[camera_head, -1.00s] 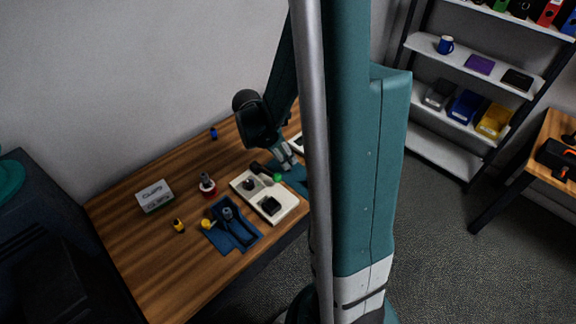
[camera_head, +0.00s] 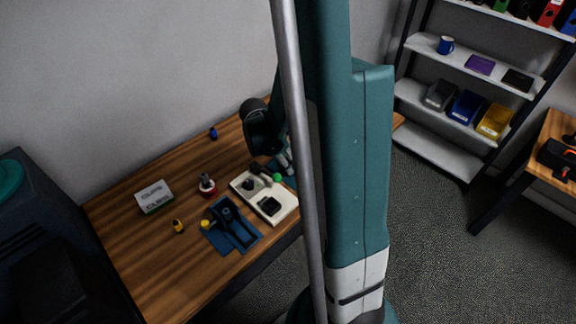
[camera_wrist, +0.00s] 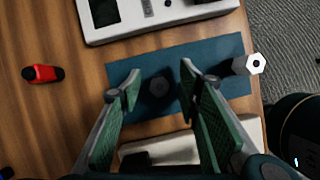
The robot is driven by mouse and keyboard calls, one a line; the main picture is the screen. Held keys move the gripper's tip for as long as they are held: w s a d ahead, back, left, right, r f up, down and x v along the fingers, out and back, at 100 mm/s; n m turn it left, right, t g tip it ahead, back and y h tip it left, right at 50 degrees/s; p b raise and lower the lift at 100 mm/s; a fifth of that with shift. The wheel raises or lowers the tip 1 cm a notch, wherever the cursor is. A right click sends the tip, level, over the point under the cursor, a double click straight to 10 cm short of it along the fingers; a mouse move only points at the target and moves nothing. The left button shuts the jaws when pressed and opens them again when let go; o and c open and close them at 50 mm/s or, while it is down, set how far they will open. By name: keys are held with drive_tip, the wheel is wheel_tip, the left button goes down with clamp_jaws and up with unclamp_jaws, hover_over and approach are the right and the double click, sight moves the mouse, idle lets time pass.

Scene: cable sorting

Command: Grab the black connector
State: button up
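A black, round-topped piece that looks like the black connector (camera_wrist: 158,87) is on a blue mat (camera_wrist: 225,50) in the wrist view. My gripper (camera_wrist: 160,78) is open, with its green-padded fingers to the left and right of this piece and visible gaps on both sides. In the head view my gripper (camera_head: 286,163) is low over the table's right part, beside the white panel (camera_head: 285,205). My arm hides most of that area there, and I cannot make out the black connector.
The wrist view shows a red connector (camera_wrist: 43,73) at left, a white hexagonal piece (camera_wrist: 250,64) near the table edge, and white devices above (camera_wrist: 145,25) and below (camera_wrist: 175,150). The head view shows a CLIPS box (camera_head: 154,197) and another blue mat (camera_head: 243,243) with a dark tool.

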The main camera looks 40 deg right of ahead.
drive_tip(key=c, duration=1)
drive_tip(key=shift+r, duration=0.1)
drive_tip(key=shift+r+p, duration=0.75)
drive_tip(key=shift+r, duration=4.15)
